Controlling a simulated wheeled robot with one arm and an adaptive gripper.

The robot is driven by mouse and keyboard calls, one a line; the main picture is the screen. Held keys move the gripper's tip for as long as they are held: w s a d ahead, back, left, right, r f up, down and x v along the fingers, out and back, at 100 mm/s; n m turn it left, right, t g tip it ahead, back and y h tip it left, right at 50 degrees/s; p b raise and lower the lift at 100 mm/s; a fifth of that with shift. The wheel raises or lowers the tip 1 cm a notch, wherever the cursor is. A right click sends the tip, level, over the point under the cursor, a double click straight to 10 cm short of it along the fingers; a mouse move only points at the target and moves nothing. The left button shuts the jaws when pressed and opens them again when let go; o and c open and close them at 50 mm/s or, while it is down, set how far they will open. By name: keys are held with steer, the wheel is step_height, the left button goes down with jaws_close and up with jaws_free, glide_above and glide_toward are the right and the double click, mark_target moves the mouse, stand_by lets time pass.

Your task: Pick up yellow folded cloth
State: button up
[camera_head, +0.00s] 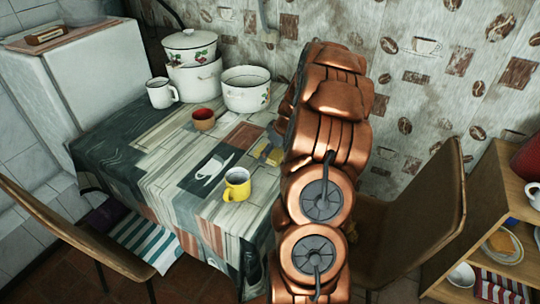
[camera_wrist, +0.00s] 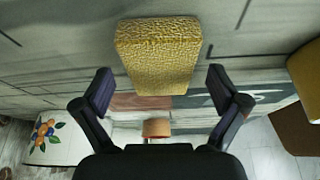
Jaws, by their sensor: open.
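The yellow folded cloth (camera_wrist: 158,55) lies on the table, a thick textured block at the top middle of the wrist view. In the head view a small yellow patch of it (camera_head: 272,154) shows beside my arm, which hides the rest. My gripper (camera_wrist: 160,88) is open and empty. Its two dark fingers stand apart, one to the left and one to the right of the cloth's lower end in the picture. I cannot tell the exact gap between them and the cloth. In the head view my arm hides the gripper.
A yellow mug (camera_head: 237,185) and a red-brown cup (camera_head: 203,119) stand on the patterned tablecloth (camera_head: 150,150). A white mug (camera_head: 161,93) and white enamel pots (camera_head: 246,95) stand at the back. Wooden chairs (camera_head: 75,235) flank the table. A shelf (camera_head: 490,215) stands at right.

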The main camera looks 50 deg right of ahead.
steer(key=shift+f+b, duration=0.1)
steer(key=shift+b, duration=0.2)
stand_by(0.4)
steer(key=c, duration=1.1)
steer(key=shift+p, duration=0.3)
steer(key=shift+c, duration=0.2)
steer(key=shift+r+p, duration=0.35)
steer(key=shift+p, duration=0.05)
steer(key=shift+r, duration=0.3)
step_height(320, 180, up, 9)
steer(key=b, duration=0.2)
